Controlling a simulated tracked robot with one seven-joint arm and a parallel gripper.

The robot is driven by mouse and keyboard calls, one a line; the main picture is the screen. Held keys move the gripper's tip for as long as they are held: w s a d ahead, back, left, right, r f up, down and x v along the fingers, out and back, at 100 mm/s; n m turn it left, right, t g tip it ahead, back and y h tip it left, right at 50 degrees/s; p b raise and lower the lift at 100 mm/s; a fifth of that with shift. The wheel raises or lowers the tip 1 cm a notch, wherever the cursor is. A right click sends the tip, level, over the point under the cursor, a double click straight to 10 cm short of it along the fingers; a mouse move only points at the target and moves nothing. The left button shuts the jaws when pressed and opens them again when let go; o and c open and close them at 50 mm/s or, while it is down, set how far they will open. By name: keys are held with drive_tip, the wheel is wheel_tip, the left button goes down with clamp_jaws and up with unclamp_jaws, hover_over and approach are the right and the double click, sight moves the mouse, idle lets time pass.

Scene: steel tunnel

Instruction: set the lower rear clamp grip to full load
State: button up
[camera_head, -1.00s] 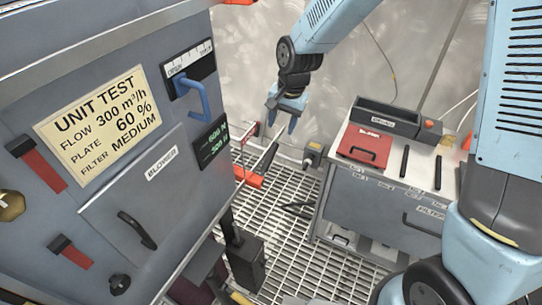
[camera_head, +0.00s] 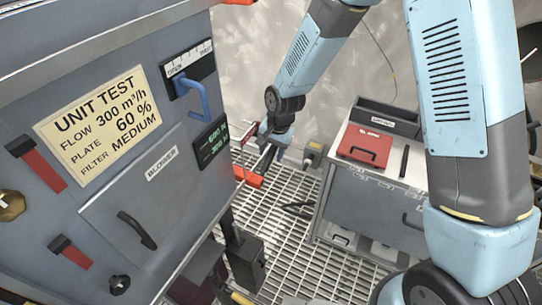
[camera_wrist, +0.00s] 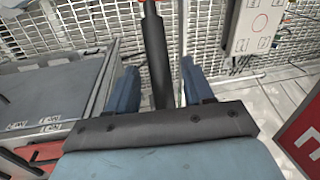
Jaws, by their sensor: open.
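The lower rear clamp shows in the head view as an orange-red part (camera_head: 248,178) low behind the cabinet's far edge. Its dark grip (camera_head: 265,161) sticks out toward my gripper (camera_head: 271,147). In the wrist view the dark grip (camera_wrist: 155,55) runs from an orange end at the top down between the two blue fingers of my gripper (camera_wrist: 158,82). The fingers are open, with a gap visible on each side of the grip. I cannot tell whether either finger touches it. No load scale for this clamp is readable.
The grey cabinet (camera_head: 100,120) fills the left, with a yellow test plate (camera_head: 105,115), a blue lever (camera_head: 192,95) and red clamps on its front. A bench (camera_head: 365,205) with a red case (camera_head: 365,147) stands right. Grated floor (camera_head: 295,235) lies between.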

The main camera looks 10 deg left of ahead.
drive_tip(key=shift+a+f, duration=0.2)
drive_tip(key=shift+f, duration=1)
clamp_jaws()
